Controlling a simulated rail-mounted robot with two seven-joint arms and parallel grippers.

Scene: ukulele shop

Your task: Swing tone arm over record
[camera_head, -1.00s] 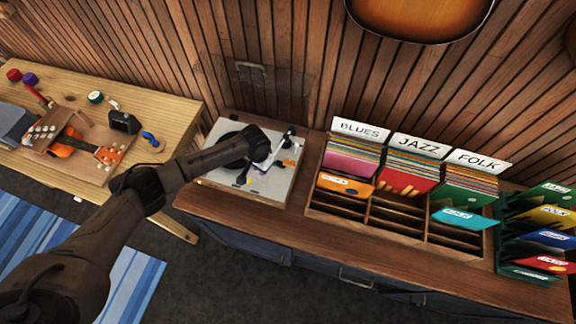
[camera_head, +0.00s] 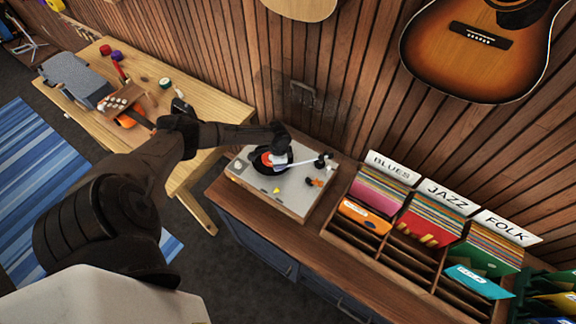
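The turntable (camera_head: 262,187) stands on the wooden counter, with a light deck. A black record with an orange label (camera_head: 266,160) lies on its left part, partly hidden by my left gripper. The pale tone arm (camera_head: 307,160) runs from its pivot at the right of the deck leftward to the gripper, its tip beside or behind the fingers. My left gripper (camera_head: 280,162) reaches in from the left, low over the record. I cannot tell whether its fingers are open or closed, or touch the tone arm. My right gripper is not in view.
A record rack (camera_head: 385,235) with Blues, Jazz and Folk dividers stands right of the turntable. A workbench (camera_head: 215,97) with a grey case (camera_head: 75,78) and ukulele parts is at the left. A guitar (camera_head: 470,55) hangs on the wooden wall.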

